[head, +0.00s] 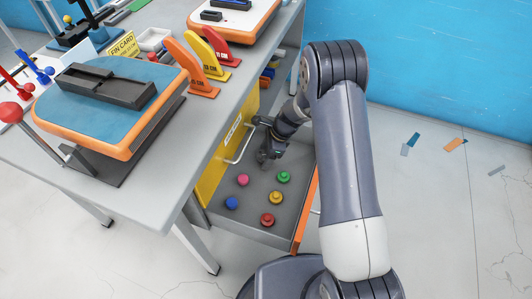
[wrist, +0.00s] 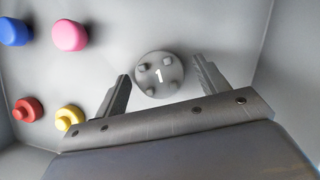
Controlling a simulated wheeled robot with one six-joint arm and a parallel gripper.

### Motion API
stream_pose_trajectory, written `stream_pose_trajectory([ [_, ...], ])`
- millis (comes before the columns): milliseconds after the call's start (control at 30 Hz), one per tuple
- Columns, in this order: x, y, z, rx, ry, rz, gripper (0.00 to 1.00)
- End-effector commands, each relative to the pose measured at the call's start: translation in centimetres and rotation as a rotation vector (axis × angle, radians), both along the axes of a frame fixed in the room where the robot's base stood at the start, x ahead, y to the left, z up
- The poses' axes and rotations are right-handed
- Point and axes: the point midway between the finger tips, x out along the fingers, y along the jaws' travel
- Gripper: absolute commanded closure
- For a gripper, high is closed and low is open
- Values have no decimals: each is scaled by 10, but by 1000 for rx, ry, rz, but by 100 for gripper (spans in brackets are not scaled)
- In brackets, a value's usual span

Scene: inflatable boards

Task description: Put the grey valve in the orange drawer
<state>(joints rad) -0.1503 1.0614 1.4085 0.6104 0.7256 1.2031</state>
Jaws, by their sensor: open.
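The orange drawer (head: 305,208) is pulled out under the table, with an orange front and a grey inside. In the wrist view, the grey valve (wrist: 158,88) is a round disc with small lugs and a white "1". It appears against the grey drawer floor (wrist: 215,25), between and just beyond the fingertips. My gripper (head: 264,157) reaches down into the back of the drawer. In the wrist view, my gripper (wrist: 162,72) is open, its fingers on either side of the valve with gaps. The valve is not clearly visible in the head view.
The drawer also holds pink (head: 243,180), blue (head: 232,203), green (head: 284,177), yellow (head: 276,197) and red (head: 267,219) valves. A yellow panel (head: 228,150) stands along its left. The table (head: 185,150) above carries boards and fins.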

Motion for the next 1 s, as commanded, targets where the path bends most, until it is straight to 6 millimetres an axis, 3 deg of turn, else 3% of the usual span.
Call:
stream_pose_trajectory([
  [600, 2, -41, 102, 0, -2, -1, 30],
  [1000, 2, -46, 113, 0, 0, 0, 30],
])
